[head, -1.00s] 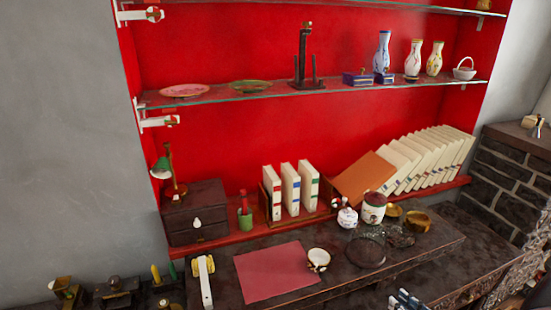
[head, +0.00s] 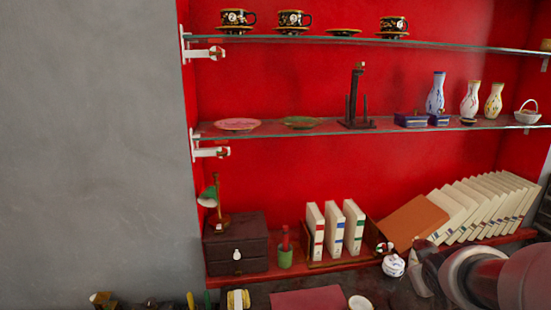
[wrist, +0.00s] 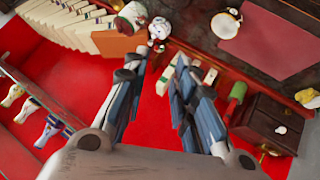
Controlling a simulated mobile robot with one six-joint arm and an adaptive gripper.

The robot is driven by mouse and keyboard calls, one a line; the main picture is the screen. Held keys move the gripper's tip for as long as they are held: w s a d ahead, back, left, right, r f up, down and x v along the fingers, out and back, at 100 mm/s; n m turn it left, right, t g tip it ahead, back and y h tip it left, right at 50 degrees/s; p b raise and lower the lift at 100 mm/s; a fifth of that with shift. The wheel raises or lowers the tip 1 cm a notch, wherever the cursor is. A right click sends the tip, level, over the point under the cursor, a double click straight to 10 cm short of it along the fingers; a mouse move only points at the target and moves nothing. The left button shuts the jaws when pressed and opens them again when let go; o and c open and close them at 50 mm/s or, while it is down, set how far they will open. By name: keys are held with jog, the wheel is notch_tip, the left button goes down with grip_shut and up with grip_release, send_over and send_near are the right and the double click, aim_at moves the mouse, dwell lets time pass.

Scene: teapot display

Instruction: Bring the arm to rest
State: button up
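My gripper (wrist: 159,70) shows in the wrist view with its two fingers apart and nothing between them. It hangs in front of the red-backed shelf, and the picture there is turned roughly upside down. In the head view my arm (head: 495,278) reaches in at the lower right and covers part of the dark tabletop. I cannot make out the fingertips in that view.
The white lidded pot (head: 393,265) is close beside my arm in the head view. Upright books (head: 335,230) and a dark drawer box (head: 235,250) stand on the lower ledge. Vases (head: 435,95) stand on a glass shelf (head: 300,131). The grey wall is bare.

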jog(key=s+a+g+y, duration=0.3)
jog(key=s+a+y, duration=0.1)
jog(key=s+a, duration=1.8)
jog(key=shift+r+m+g+y, duration=0.2)
jog(key=shift+m+g+y, duration=0.1)
